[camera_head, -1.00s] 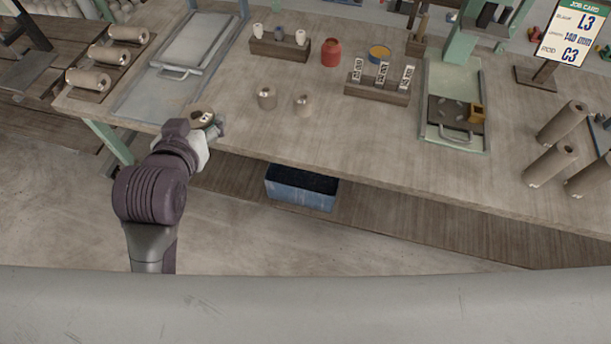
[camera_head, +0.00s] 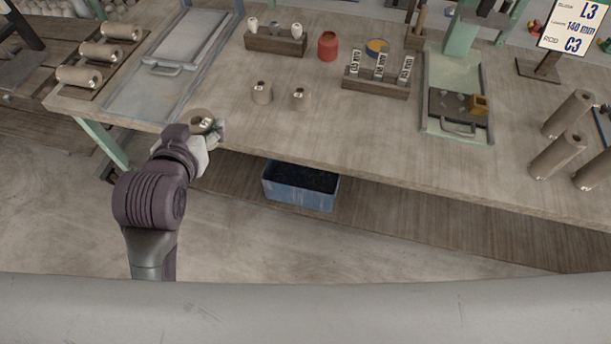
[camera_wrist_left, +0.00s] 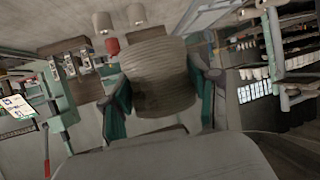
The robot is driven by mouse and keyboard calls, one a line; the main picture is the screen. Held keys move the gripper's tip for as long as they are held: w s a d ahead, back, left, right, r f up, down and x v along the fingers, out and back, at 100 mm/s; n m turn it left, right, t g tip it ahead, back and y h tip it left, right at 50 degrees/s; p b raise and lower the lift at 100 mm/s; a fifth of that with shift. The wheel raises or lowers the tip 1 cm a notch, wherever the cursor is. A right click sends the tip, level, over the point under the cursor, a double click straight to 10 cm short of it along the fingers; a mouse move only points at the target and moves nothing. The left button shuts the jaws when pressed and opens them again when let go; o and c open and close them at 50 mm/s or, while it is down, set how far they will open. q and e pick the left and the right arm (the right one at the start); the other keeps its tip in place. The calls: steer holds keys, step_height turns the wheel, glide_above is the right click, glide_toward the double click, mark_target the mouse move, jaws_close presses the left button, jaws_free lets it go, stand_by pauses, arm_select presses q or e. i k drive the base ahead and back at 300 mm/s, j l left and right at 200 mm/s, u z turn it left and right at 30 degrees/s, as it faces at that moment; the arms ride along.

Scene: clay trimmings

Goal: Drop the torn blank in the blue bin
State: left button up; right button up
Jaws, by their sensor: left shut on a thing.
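My left gripper (camera_head: 212,131) is shut on a grey-brown clay blank (camera_head: 201,119) and holds it near the table's front edge. In the left wrist view the blank (camera_wrist_left: 158,75) sits between the two green fingers, with a dark patch low on its side. I cannot tell whether that patch is a tear. The blue bin (camera_head: 300,188) stands below the table edge, to the right of and lower than the gripper. Its inside looks dark. My right gripper is not in view.
The wooden table (camera_head: 320,125) carries two short clay pieces (camera_head: 261,93), a red jar (camera_head: 327,46), a wooden rack (camera_head: 376,86) and a green press tray (camera_head: 455,90). The floor (camera_head: 245,240) before the bin is clear.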

mark_target(302, 181)
steer(key=j+z, duration=1)
steer(key=k+j, duration=0.05)
